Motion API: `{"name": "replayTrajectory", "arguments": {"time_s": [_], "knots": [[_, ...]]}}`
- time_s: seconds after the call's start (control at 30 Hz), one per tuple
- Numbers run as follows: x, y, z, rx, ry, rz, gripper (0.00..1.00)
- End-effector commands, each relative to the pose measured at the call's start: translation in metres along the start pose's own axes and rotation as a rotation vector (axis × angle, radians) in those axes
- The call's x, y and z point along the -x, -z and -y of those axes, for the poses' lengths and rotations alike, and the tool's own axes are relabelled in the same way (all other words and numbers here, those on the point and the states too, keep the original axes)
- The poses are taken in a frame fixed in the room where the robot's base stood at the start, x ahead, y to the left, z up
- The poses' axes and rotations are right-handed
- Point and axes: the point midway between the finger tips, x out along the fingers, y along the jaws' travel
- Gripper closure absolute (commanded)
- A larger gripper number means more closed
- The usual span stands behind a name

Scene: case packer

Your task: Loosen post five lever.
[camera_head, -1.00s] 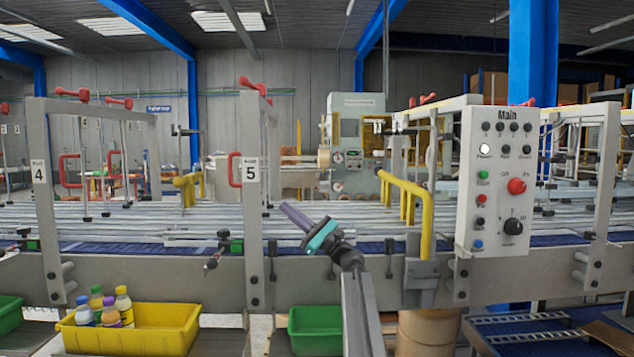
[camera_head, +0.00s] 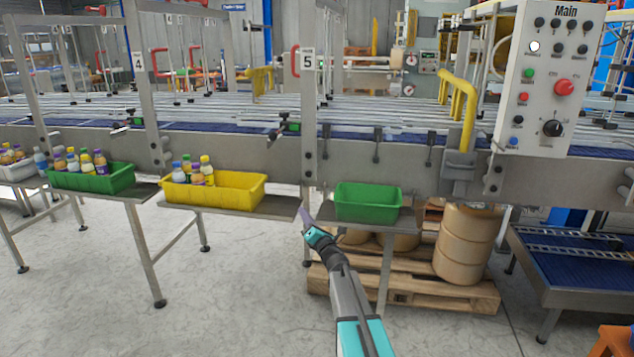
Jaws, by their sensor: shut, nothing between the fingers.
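The post labelled 5 (camera_head: 309,100) stands upright on the conveyor's front edge, its top cut off by the upper picture edge. A red looped handle (camera_head: 295,61) sits at its left side. A dark clamp with a small knob (camera_head: 278,134) lies left of the post at rail height. I cannot tell which part is the lever; the red levers on the post's top are out of view. My gripper (camera_head: 304,213) is shut and empty, pointing up below the post, in line with the gap between the yellow and green bins, touching neither handle nor clamp.
A yellow bin (camera_head: 258,196) with bottles and an empty green bin (camera_head: 366,217) sit on shelves under the conveyor. A control panel (camera_head: 512,90) and yellow rail (camera_head: 470,100) stand right. A pallet (camera_head: 420,292) with drums lies below. Floor at left front is clear.

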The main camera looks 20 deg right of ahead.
Motion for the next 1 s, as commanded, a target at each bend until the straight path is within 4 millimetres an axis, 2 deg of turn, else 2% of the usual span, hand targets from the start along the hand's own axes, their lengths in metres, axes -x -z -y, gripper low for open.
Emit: {"name": "replayTrajectory", "arguments": {"time_s": [0.03,0.27,0.47,0.6,0.73,0.87,1.0], "knots": [[0.012,0.024,0.012,-0.080,0.064,-0.016,1.00],[0.066,0.111,0.073,-0.434,0.370,-0.040,1.00],[0.136,0.188,0.116,-0.717,0.659,-0.023,1.00],[0.195,0.240,0.137,-0.894,0.872,0.013,1.00],[0.258,0.287,0.149,-1.038,1.079,0.065,1.00],[0.326,0.329,0.153,-1.158,1.291,0.139,1.00],[0.405,0.367,0.148,-1.255,1.528,0.244,1.00]]}}
